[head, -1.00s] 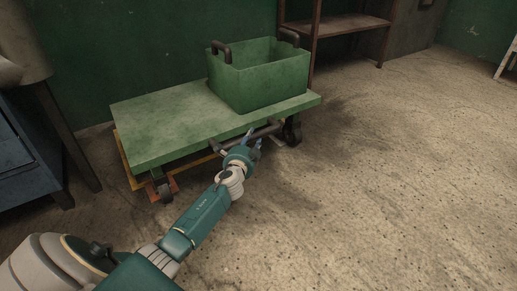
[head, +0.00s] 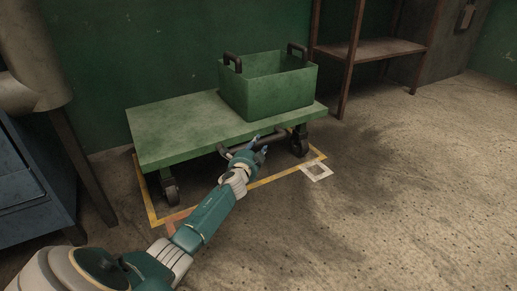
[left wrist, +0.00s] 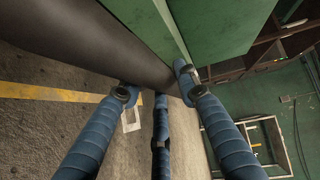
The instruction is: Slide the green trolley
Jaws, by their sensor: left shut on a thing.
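The green trolley (head: 170,125) stands near the green wall in the head view, a flat deck on dark castors. A dark handle bar (head: 274,136) runs along its front side. My left gripper (head: 256,146) is shut on this bar. In the left wrist view, the blue fingers of the gripper (left wrist: 155,84) meet the dark bar (left wrist: 85,40), with the green deck (left wrist: 225,25) beyond it. A green open crate (head: 265,95) with dark handles sits on the right part of the deck. My right gripper is not in view.
A yellow outline (head: 225,196) on the floor runs round the trolley, with a small white square mark (head: 317,172) at its right corner. A blue cabinet (head: 30,175) stands at the left. A brown shelf (head: 375,50) stands behind right. The floor at right is clear.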

